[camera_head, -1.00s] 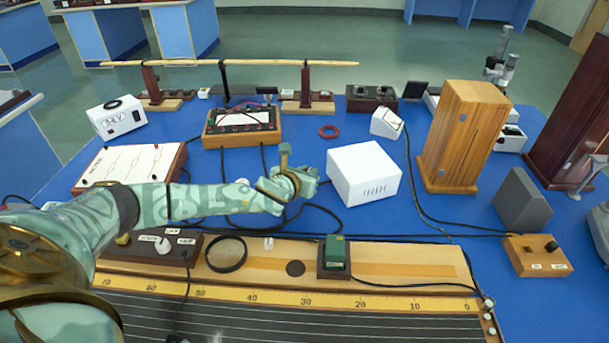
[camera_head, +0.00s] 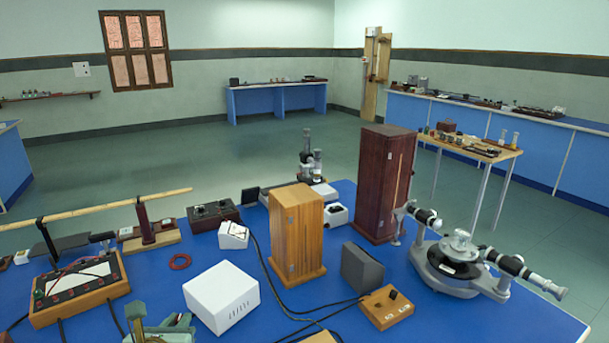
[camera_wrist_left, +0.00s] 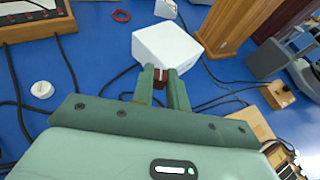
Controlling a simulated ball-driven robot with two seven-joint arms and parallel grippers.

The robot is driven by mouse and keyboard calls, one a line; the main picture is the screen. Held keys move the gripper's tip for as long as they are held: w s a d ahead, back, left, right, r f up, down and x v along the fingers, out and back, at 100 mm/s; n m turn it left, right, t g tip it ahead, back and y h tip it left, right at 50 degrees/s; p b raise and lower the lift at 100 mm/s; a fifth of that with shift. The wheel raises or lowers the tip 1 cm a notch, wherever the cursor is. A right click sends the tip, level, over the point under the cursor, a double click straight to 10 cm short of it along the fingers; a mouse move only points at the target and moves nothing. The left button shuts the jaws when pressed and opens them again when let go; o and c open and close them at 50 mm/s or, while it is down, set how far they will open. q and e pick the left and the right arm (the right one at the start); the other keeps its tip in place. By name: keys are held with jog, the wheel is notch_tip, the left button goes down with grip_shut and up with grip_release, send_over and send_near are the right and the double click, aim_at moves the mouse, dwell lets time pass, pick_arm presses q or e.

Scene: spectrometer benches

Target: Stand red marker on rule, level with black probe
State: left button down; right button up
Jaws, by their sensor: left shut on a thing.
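My left gripper (camera_wrist_left: 162,90) is shut on a small dark red piece (camera_wrist_left: 161,75), which looks like the red marker. The two green fingers hide most of it, so its full shape and tilt cannot be told. In the head view my left gripper (camera_head: 158,322) shows at the bottom edge, partly cut off, in front of the white box (camera_head: 222,297). My right gripper is not in view.
On the blue bench are a wooden block (camera_head: 297,232), a grey block (camera_head: 363,267), a small wooden switch box (camera_head: 387,307), a red ring (camera_head: 180,261) and a meter box (camera_head: 80,286). A spectrometer (camera_head: 458,262) stands at right. Cables (camera_head: 320,310) cross the bench.

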pick_arm(q)
jog(key=s+d+r+m+h, duration=0.1)
jog(key=s+d+r, duration=0.6)
jog(key=r, duration=0.1)
jog(key=shift+s+r+h, duration=0.2)
jog(key=shift+s+h, duration=0.1)
jog(key=shift+a, duration=0.1)
jog(key=shift+s+f, duration=0.1)
